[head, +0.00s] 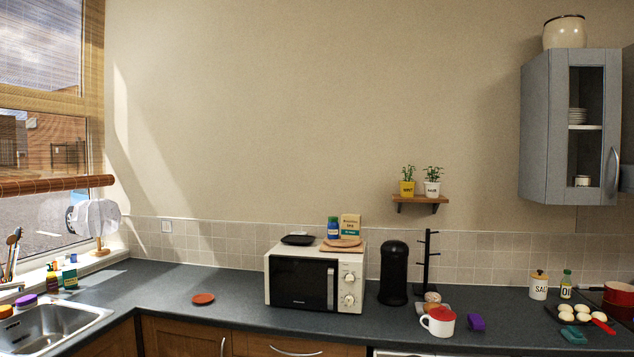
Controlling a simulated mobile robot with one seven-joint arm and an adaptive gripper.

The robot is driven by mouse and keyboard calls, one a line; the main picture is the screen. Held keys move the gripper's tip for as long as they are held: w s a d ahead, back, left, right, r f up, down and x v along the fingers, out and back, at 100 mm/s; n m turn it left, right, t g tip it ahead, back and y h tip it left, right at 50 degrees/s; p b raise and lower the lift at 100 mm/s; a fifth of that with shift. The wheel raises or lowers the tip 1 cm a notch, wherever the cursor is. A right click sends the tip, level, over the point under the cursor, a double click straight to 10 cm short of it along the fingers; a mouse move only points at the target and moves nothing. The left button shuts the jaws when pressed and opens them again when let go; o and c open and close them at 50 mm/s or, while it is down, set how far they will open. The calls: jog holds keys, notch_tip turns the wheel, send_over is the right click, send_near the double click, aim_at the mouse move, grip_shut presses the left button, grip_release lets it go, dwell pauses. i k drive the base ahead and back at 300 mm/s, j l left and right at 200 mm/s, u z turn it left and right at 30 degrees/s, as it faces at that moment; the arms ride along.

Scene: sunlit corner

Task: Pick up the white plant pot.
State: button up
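The white plant pot (432,190) stands upright on a small wooden wall shelf (420,198), with a green plant in it and dark lettering on its front. A yellow plant pot (407,190), also with a green plant, stands close to its left on the same shelf. My gripper is not in view, so its state does not show.
Below the shelf, a black cylindrical appliance (393,273) and a black mug stand (427,262) rise from the counter. A white microwave (316,278) stands to the left with items on top. A grey wall cabinet (571,127) hangs at right. The wall around the shelf is clear.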

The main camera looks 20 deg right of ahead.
aim_at(431, 188)
jog(key=z, duration=1.15)
